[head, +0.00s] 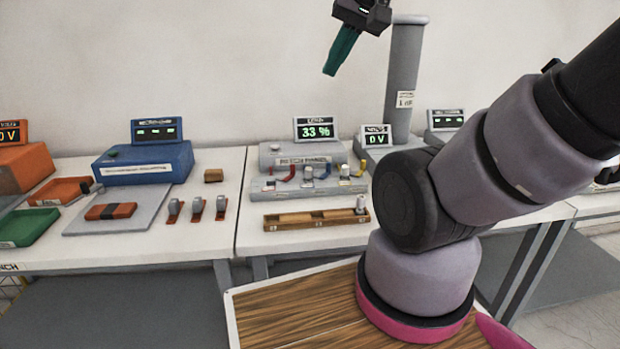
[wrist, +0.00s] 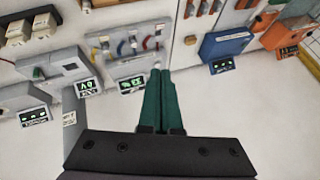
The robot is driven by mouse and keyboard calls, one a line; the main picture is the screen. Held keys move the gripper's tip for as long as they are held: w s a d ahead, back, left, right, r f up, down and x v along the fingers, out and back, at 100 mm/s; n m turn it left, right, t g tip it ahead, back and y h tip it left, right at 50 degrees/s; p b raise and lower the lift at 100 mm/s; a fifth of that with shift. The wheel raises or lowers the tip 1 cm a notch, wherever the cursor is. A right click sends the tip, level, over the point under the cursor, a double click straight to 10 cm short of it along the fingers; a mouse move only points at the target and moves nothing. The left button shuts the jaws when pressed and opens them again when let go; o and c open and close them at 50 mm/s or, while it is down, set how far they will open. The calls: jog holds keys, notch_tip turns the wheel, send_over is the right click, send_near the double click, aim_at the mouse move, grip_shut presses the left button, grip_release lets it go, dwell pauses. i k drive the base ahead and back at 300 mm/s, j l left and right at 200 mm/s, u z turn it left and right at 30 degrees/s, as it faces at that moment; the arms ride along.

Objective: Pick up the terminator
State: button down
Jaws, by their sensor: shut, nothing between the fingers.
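My gripper (head: 329,73) is high in front of the back wall, well above the benches. Its green fingers are together and hold nothing; they also show shut in the wrist view (wrist: 160,72). No part is clearly labelled as the terminator, so I cannot tell which one it is. Candidates are a small grey cylinder (head: 361,204) standing at the right end of a wooden tray (head: 315,222), and small grey-white cylinders (head: 308,174) on the grey panel unit behind it. The gripper is far from all of these.
A 33 % display (head: 315,128) tops the grey panel unit. A tall grey column (head: 404,80) stands behind a 0 V meter (head: 376,138). A blue unit (head: 145,163), orange and green trays (head: 28,227) and several small clamps (head: 197,208) are left.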

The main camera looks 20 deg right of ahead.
aim_at(308, 169)
jog(key=j+z, duration=0.45)
jog(key=j, duration=0.95)
jog(key=i+j, duration=0.05)
